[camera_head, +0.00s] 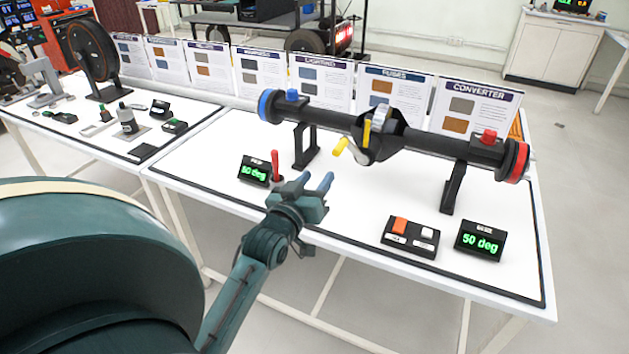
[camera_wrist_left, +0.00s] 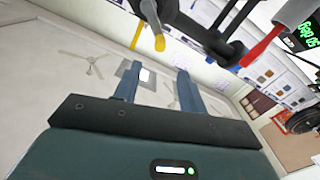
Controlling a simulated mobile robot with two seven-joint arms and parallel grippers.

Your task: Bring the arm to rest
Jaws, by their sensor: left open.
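My left arm comes in from the lower left in the head view. Its gripper (camera_head: 314,186) is over the front edge of the white table, beside a red lever (camera_head: 275,165) and a small display (camera_head: 254,170). The left gripper is open, with nothing between its two blue fingers; they also show apart in the left wrist view (camera_wrist_left: 157,88). The black axle rig (camera_head: 330,117) on stands lies beyond the gripper, apart from it. Its yellow handle (camera_head: 341,147) also shows in the left wrist view (camera_wrist_left: 159,42). My right gripper is not in view.
A switch box (camera_head: 410,237) and a "50 deg" display (camera_head: 480,241) stand at the right front of the table. Information cards (camera_head: 320,82) line the back. A second table with a wheel stand (camera_head: 100,90) is at left. Clear floor lies in front.

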